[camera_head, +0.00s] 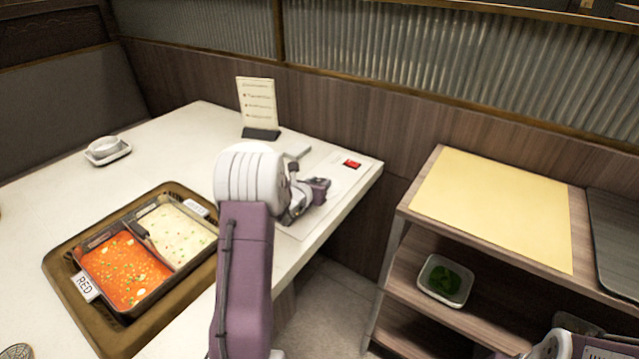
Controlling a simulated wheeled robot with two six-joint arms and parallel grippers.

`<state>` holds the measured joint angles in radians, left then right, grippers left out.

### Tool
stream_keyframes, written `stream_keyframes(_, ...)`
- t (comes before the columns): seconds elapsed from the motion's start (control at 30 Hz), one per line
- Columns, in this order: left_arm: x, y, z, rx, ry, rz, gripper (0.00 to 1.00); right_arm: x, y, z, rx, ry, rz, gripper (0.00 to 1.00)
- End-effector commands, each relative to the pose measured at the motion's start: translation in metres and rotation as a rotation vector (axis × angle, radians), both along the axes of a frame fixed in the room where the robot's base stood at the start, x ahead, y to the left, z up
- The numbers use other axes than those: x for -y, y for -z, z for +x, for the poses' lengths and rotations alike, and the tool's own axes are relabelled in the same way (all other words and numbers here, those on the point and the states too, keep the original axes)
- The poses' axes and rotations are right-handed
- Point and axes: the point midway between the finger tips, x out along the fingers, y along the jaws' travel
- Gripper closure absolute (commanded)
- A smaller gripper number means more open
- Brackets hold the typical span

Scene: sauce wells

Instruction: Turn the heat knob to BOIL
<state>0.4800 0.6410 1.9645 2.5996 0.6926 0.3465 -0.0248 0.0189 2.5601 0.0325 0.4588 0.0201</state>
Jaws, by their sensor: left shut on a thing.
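My left gripper (306,203) is low over the control panel (333,176) at the table's right end. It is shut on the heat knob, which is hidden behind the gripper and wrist. The knob's pointer and any BOIL mark cannot be made out. A red switch (352,163) sits on the panel, just behind and to the right of the gripper. My right gripper is not in view; only a piece of my right arm shows at the lower right corner.
A divided pot of red soup (122,270) and pale soup (180,236) sits in a brown tray (62,262) on the left. A menu card (257,104) stands behind my left arm. A shelf (490,205) with a green-filled dish (444,280) stands right, across a gap.

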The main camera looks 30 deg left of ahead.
Motion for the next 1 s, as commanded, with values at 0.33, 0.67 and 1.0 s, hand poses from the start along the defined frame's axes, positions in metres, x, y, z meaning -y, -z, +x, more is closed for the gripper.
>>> stream_keyframes(0.33, -0.006, -0.005, 0.000, 0.000, 0.218, -0.002, 1.00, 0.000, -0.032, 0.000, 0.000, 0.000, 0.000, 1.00)
stream_keyframes(0.67, -0.010, -0.004, 0.001, 0.001, 0.499, -0.002, 1.00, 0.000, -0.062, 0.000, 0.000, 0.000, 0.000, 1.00)
stream_keyframes(1.0, -0.011, 0.001, 0.003, 0.000, 0.704, 0.000, 1.00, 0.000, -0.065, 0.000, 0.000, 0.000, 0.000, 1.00)
